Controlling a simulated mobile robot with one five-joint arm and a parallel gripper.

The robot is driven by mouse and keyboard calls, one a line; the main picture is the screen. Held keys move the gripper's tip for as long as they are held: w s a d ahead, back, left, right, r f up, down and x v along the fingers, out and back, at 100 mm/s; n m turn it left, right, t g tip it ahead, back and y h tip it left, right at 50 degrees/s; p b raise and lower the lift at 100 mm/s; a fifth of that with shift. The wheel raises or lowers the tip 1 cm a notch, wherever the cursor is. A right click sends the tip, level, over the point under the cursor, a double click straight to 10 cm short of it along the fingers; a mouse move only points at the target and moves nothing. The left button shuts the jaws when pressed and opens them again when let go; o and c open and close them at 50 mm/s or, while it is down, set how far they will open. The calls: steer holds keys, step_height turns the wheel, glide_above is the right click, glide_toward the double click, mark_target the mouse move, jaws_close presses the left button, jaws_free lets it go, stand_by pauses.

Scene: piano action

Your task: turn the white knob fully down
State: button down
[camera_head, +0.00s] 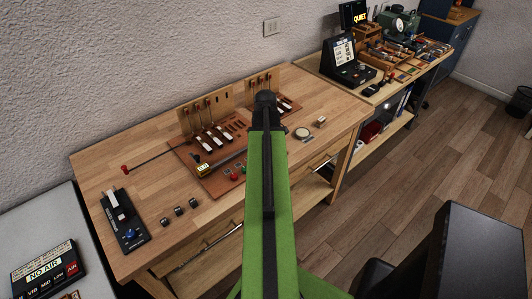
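My arm reaches out over the wooden workbench (95,170), and its dark end, my gripper (265,98), is above the far part of the bench near the upright wooden boards. The fingers are too small and dark to tell open from shut. I cannot pick out a white knob for sure. A black control box (125,222) at the bench's left end carries a pale slider-like piece (118,211) and a blue knob (130,234). My gripper is far to the right of this box and apart from it.
A brown board (215,186) with piano action parts and small knobs lies mid-bench, partly hidden by my arm. Small dark blocks (179,211) lie beside the control box. A round dish (303,133) is right of my arm. A second bench (372,98) stands at the back right.

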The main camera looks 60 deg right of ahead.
steer(key=shift+s, duration=0.2)
stand_by(0.7)
steer(key=c, duration=1.2)
jaws_free()
steer(key=shift+w, duration=0.1)
step_height(320, 180, up, 18)
steer(key=p, duration=1.7)
steer(key=shift+f+p, duration=0.2)
steer(key=shift+p, duration=0.1)
steer(key=shift+f, duration=0.1)
